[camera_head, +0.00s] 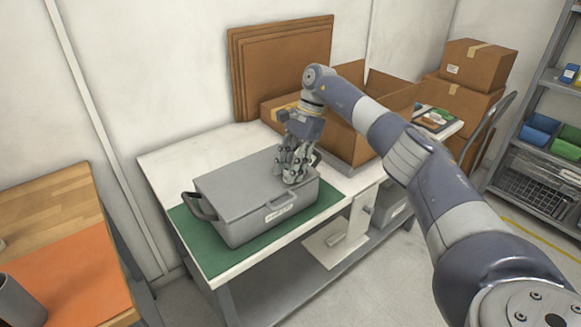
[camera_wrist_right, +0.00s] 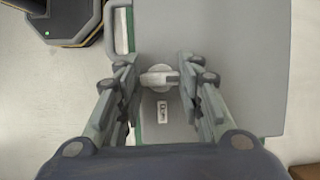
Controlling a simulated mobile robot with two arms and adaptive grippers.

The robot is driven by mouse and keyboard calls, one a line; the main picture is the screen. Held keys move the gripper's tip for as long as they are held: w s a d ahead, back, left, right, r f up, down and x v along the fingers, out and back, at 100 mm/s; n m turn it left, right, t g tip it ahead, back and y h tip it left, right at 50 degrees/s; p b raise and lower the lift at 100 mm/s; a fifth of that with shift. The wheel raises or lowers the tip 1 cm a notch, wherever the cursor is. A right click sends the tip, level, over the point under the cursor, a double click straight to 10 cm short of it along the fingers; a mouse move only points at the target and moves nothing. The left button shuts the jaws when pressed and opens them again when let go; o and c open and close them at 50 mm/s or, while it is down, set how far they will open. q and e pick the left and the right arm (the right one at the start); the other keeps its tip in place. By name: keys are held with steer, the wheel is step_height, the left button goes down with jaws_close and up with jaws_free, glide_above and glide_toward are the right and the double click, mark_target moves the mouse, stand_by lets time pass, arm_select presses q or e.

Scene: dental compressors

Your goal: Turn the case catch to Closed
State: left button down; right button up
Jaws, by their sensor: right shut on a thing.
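The grey case (camera_head: 255,190) lies lid-shut on a green mat (camera_head: 215,258) on the white table. My right gripper (camera_head: 291,178) reaches down onto the right part of its lid and hides the catch in the head view. In the right wrist view, the case catch (camera_wrist_right: 159,78) is a pale round disc with a bar lying across the picture. The fingers of my right gripper (camera_wrist_right: 158,84) are shut on it from both sides. A small label (camera_wrist_right: 162,112) sits below the catch; its word is too small to read surely. My left gripper is out of view.
An open cardboard box (camera_head: 375,130) stands close behind the gripper, with brown boards (camera_head: 280,65) against the wall. The case has a dark handle (camera_head: 199,207) at its left end. A wooden table with an orange mat (camera_head: 60,285) is at the left.

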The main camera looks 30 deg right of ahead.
steer(key=o, duration=1.1)
steer(key=shift+c, duration=0.2)
steer(key=shift+d+r, duration=0.1)
steer(key=shift+r, duration=0.05)
steer(key=v, duration=1.1)
steer(key=shift+r, duration=0.3)
